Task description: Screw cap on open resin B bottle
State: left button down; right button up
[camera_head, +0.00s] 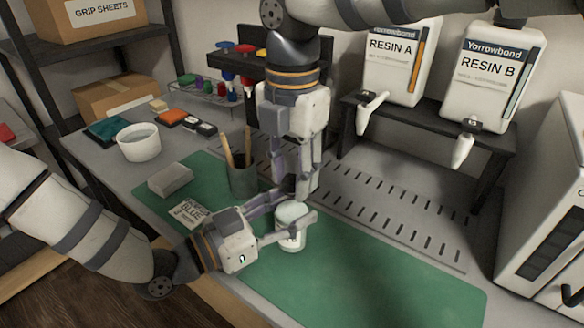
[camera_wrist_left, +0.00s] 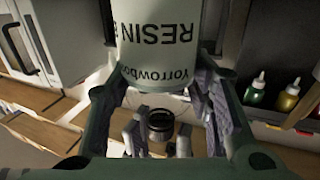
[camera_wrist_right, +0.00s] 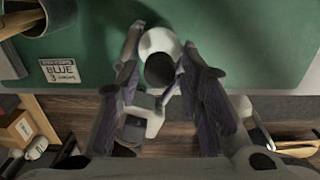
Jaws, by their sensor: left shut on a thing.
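The open resin B bottle (camera_head: 291,240) is a small pale bottle held upright just above the green mat. My left gripper (camera_head: 290,228) is shut on it from the left. Its Resin B label fills the top of the left wrist view (camera_wrist_left: 160,40), upside down there. A black round piece (camera_wrist_left: 160,122) is at the bottle's top, and it shows as a dark disc in the right wrist view (camera_wrist_right: 159,70). I cannot tell whether it is seated. My right gripper (camera_head: 292,195) points down over the bottle, fingers either side of the black piece; contact is unclear.
A brush cup (camera_head: 242,178), a grey block (camera_head: 170,179) and a BLUE label card (camera_head: 190,212) are left of the grippers. Large Resin A (camera_head: 395,65) and Resin B (camera_head: 490,80) jugs stand on a back shelf. The mat (camera_head: 400,285) is clear at right.

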grip_shut()
jog(key=m, duration=0.5)
jog(key=shift+m, duration=0.4)
jog(key=m, duration=2)
jog(key=shift+m, duration=0.4)
jog(key=shift+o, duration=2.1)
grip_release()
